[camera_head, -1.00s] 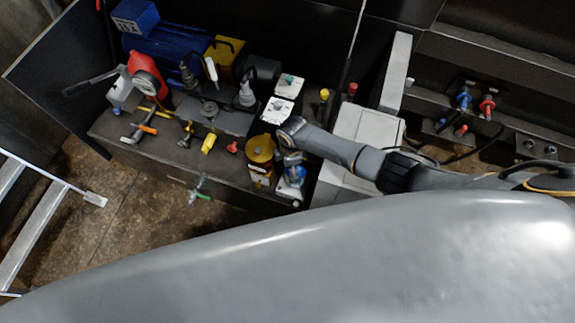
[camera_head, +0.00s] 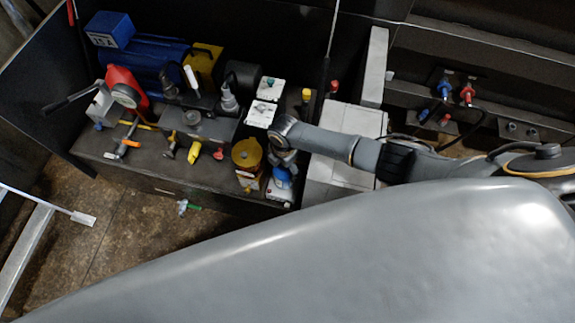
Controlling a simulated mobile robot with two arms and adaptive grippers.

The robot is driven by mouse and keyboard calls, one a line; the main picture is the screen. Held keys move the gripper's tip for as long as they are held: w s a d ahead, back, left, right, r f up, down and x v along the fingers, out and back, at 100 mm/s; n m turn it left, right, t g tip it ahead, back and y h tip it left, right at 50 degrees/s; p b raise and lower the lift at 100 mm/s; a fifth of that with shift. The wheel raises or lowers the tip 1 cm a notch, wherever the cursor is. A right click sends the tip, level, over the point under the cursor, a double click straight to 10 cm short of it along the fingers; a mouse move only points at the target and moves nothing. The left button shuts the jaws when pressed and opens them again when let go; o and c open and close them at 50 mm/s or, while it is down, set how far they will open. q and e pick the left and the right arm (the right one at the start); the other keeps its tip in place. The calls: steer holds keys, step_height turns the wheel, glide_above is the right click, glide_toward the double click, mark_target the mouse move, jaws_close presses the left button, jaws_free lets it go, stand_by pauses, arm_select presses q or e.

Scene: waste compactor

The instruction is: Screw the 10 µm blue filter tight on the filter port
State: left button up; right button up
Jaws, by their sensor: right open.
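The blue filter (camera_head: 283,178) is a small blue and white cylinder near the front right edge of the dark machine bench. My right gripper (camera_head: 282,160) hangs pointing down from its arm, directly above and behind the blue filter in the head view. It is open, and its fingers are small and partly hidden, so I cannot tell whether they touch the filter. The filter port is not clearly visible; the filter and gripper may cover it. My left gripper is out of view.
A yellow-brown round canister (camera_head: 247,152) stands close left of my gripper. A pale box (camera_head: 340,135) lies under my right forearm. A ladder-like frame (camera_head: 25,250) stands at lower left.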

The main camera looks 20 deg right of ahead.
steer(key=d+n, duration=0.1)
steer(key=d, duration=0.1)
steer(key=d+f+n+b, duration=0.1)
steer(key=d+n, duration=0.1)
steer(key=shift+s, duration=0.1)
steer(key=n, duration=0.2)
steer(key=n+b, duration=0.1)
steer(key=shift+s+a+f+n, duration=0.15)
steer(key=shift+s+a+n, duration=0.05)
steer(key=shift+n, duration=0.2)
steer(key=a+n+b, duration=0.1)
steer(key=n, duration=0.1)
steer(key=a+n+b, duration=0.1)
steer(key=n, duration=0.2)
steer(key=a+n+b, duration=0.1)
steer(key=n, duration=0.2)
steer(key=shift+w+r+b, duration=0.25)
steer(key=shift+r+b, duration=0.05)
steer(key=shift+w, duration=0.1)
steer(key=c, duration=1.2)
steer(key=shift+o, duration=0.2)
steer(key=m, duration=0.1)
steer(key=m+p, duration=0.1)
steer(key=shift+a+r+m, duration=0.1)
steer(key=shift+r+m, duration=0.1)
steer(key=shift+m, duration=0.1)
steer(key=shift+f+m+p, duration=0.15)
steer(key=shift+m+p, duration=0.25)
steer(key=shift+m, duration=0.7)
